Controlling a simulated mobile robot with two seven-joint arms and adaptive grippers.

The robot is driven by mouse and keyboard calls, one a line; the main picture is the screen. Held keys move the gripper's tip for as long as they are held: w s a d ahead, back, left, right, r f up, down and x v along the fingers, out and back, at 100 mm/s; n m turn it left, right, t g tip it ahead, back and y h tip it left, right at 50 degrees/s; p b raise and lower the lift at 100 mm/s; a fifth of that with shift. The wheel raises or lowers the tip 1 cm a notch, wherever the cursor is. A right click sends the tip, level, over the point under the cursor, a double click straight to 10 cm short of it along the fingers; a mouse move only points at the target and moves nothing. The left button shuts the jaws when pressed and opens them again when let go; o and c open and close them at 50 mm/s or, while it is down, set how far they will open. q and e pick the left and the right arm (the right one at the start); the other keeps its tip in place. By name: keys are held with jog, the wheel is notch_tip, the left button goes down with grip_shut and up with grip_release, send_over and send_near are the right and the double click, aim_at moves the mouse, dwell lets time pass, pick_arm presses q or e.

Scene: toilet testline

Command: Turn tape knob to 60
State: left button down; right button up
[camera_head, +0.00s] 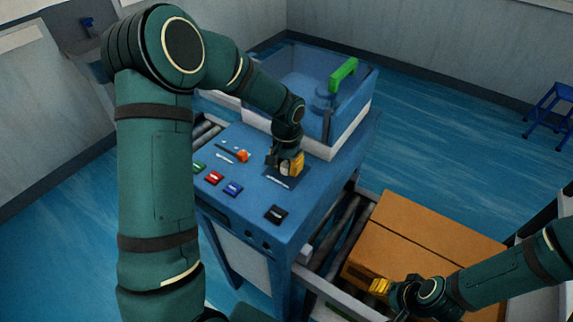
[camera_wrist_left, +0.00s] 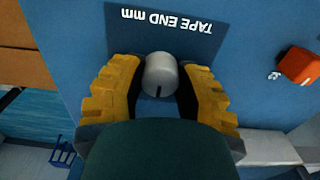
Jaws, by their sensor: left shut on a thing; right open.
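The tape knob (camera_wrist_left: 160,76) is a grey-white round knob with a dark pointer mark. It sits on a dark blue plate lettered "TAPE END mm" (camera_wrist_left: 161,20), upside down in the left wrist view. My left gripper (camera_head: 290,165) is over the blue panel in the head view, its yellow fingers on both sides of the knob and shut on it. The fingers also show in the left wrist view (camera_wrist_left: 160,95). Scale numbers around the knob are not visible. My right gripper (camera_head: 383,287) is open and empty, over the cardboard box at the lower right.
The blue machine (camera_head: 315,205) carries green, red and blue buttons (camera_head: 214,178), an orange switch (camera_head: 243,156) and a black one (camera_head: 277,214). A clear cover with a green handle (camera_head: 343,74) stands behind. A cardboard box (camera_head: 430,245) lies on rollers. A blue stool (camera_head: 550,112) is far right.

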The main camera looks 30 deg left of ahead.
aim_at(287, 165)
pick_arm(q)
jog(key=c, duration=0.6)
grip_release()
jog(key=shift+r, duration=0.1)
notch_tip(287, 165, up, 12)
jog(key=shift+f, duration=0.1)
